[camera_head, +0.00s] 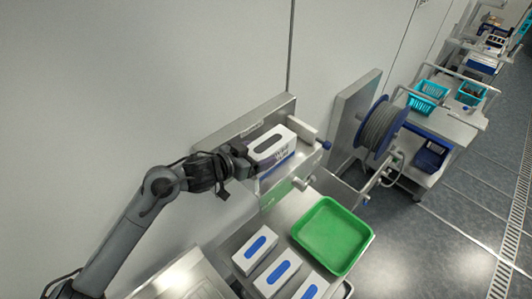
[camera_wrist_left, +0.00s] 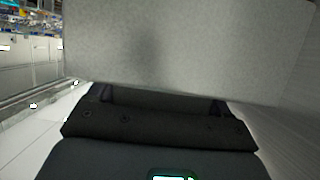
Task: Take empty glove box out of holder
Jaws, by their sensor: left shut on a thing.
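My left gripper (camera_head: 243,160) reaches in from the left and is shut on the box's left end. In the left wrist view, a large pale grey face, probably the box (camera_wrist_left: 180,50), fills the space in front of the dark gripper body (camera_wrist_left: 155,125). The fingertips are mostly hidden there. My right gripper is not in view.
Below the holder, a metal table bears a green tray (camera_head: 361,237) and several white boxes with blue slots, one at the left (camera_head: 243,259). A blue cable reel (camera_head: 384,127) hangs to the right. Teal baskets (camera_head: 431,90) stand on a cart farther back.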

